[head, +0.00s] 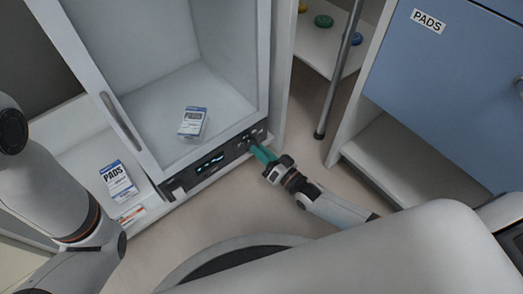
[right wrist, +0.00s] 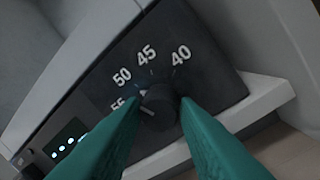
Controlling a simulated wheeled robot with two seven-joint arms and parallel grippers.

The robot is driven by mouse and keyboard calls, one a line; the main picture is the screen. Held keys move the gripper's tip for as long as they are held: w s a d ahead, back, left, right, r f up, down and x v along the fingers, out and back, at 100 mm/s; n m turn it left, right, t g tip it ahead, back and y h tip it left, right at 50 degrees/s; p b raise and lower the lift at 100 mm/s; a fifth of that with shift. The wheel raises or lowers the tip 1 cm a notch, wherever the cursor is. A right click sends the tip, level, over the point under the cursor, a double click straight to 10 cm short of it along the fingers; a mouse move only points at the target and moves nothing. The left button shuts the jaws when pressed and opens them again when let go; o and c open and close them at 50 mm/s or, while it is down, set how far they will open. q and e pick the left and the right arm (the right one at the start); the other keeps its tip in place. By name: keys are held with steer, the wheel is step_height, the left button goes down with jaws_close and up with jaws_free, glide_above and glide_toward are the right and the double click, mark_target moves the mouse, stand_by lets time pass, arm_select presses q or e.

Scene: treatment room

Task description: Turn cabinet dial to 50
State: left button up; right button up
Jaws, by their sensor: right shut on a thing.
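The cabinet (head: 187,102) stands ahead with a dark control panel (head: 218,158) along its lower front. In the right wrist view the black dial (right wrist: 160,108) sits on the panel below printed numbers 40, 45, 50 and part of 55. My right gripper (head: 256,151) is at the panel's right end. Its green fingers lie on both sides of the dial and are shut on it. A small pale mark shows on the dial's upper left, toward the 50 and 55 side; the exact reading is unclear. My left arm shows at the left, but its gripper is out of view.
A blue-and-white box (head: 193,123) stands inside the cabinet, and a PADS box (head: 118,180) lies on the left shelf. The glass-fronted door (head: 112,105) with its handle is at the left. A metal pole (head: 340,75) and a blue PADS drawer unit (head: 450,85) stand at the right.

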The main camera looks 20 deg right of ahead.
steer(key=shift+m, duration=0.4)
steer(key=o, duration=1)
steer(key=shift+s, duration=0.1)
steer(key=p+v, duration=0.5)
steer(key=v, duration=0.7)
steer(key=shift+f+p, duration=0.2)
steer(key=shift+p, duration=0.15)
